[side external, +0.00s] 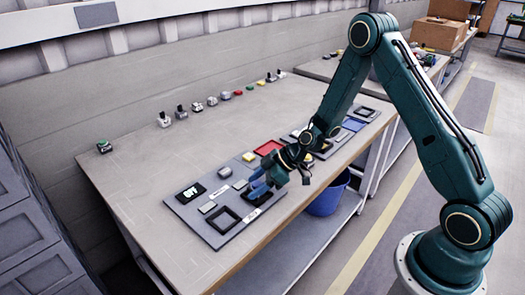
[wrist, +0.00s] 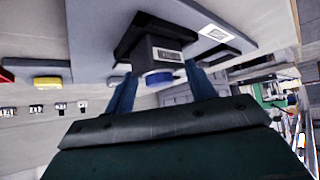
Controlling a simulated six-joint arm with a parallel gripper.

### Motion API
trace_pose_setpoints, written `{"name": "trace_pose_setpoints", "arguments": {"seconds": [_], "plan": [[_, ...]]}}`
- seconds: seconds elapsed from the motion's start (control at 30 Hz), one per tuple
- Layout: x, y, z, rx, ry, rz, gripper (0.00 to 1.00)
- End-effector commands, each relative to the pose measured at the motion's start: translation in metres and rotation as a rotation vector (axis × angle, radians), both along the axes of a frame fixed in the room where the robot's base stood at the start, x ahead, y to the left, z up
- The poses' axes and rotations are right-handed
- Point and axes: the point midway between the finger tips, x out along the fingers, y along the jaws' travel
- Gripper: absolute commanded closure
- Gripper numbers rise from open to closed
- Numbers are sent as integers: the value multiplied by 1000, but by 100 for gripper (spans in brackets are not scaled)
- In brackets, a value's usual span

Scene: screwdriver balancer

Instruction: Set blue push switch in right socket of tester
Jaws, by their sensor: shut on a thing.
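The blue push switch (wrist: 165,78) is between the two blue fingers of my gripper (wrist: 162,88) in the wrist view, its round blue cap facing the camera. Its dark body runs to a black square socket frame (wrist: 132,32) on the grey tester (wrist: 225,65). I cannot tell whether it is fully seated or only at the opening. In the side external view my gripper (side external: 262,188) is low over the tester (side external: 192,218), fingers pointing down-left, hiding the switch and the socket beneath. An open black square frame (side external: 226,218) is just left of the fingers.
A yellow button (side external: 249,157) and a red square (side external: 268,147) lie behind my gripper. Several small switches (side external: 197,106) line the back of the table.

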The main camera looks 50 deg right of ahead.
Motion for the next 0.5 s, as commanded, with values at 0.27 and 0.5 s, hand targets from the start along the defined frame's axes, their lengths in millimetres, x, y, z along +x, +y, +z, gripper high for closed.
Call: {"name": "trace_pose_setpoints", "arguments": {"seconds": [0.27, 0.5], "plan": [[0, 0, -1, 0, -1, 1, 68], [0, 0, -1, 0, 0, 0, 19]]}}
